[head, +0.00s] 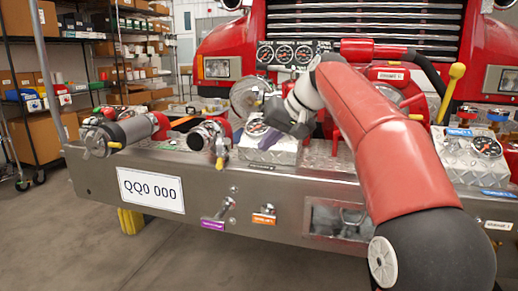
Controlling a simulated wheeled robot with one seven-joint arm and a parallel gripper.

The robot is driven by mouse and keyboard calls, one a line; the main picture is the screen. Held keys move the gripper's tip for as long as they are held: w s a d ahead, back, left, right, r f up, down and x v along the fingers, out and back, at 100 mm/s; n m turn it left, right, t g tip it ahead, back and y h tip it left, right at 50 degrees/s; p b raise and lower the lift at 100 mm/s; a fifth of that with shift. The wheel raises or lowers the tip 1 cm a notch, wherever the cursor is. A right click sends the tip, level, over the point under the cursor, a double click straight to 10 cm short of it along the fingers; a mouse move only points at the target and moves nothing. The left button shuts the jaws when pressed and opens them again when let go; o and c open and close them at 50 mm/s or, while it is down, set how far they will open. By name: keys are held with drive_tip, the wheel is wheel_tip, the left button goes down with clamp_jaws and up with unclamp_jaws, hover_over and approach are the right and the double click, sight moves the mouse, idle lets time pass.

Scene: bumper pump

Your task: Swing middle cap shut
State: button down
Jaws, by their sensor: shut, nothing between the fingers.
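The red fire truck's silver bumper (100,180) carries the pump fittings. A round silver disc-like part (246,97), perhaps the middle cap, stands behind and left of my gripper; I cannot tell how far it is swung. A red and silver outlet (209,139) with a yellow lever points forward, left of my gripper. My gripper (274,127) is shut and empty, in front of the gauges and above a diamond-plate box. My wrist and fingers hide part of the area behind, and I cannot tell whether they touch anything.
A large silver and red fitting (125,130) lies at the left end of the bumper. A gauge box (475,150) and a yellow-knobbed lever (452,90) stand at the right. My red arm covers the middle right. Shelves (75,60) stand behind left; the floor in front is clear.

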sight(218, 154)
drive_tip(key=w+a+f, duration=0.3)
drive_tip(key=a+f, duration=0.3)
drive_tip(key=a, duration=0.2)
drive_tip(key=shift+a+b, duration=0.25)
drive_tip(key=shift+b, duration=0.1)
drive_tip(key=shift+a+r, duration=0.1)
